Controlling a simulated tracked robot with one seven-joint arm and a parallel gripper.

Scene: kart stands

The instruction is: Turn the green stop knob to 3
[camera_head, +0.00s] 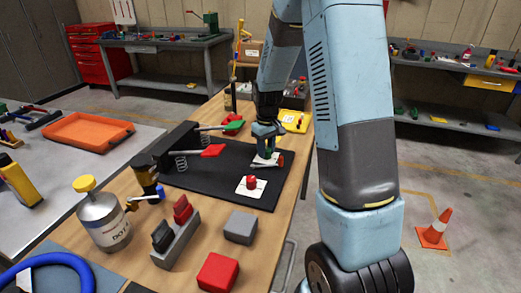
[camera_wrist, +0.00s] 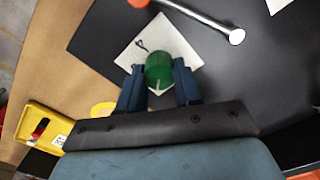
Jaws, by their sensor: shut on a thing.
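The green stop knob (camera_wrist: 158,72) sits on a white square dial card (camera_wrist: 186,52) on a black mat. In the wrist view my gripper (camera_wrist: 159,84) has its two blue fingers on either side of the knob, shut on it. A dark mark shows on the card near the knob, but I cannot read the numbers. In the head view my gripper (camera_head: 267,148) reaches down over the card at the far right of the black mat (camera_head: 222,187), and hides most of the knob. A red knob (camera_head: 252,182) on its own white card stands nearer the front.
A metal lever with an orange end (camera_head: 280,160) lies close to my gripper; its rod (camera_wrist: 200,17) shows in the wrist view. Red and green pedals (camera_head: 213,150) stand to the left. A yellow tray (camera_head: 296,121) is behind. A red block (camera_head: 218,272) and grey block (camera_head: 241,227) lie in front.

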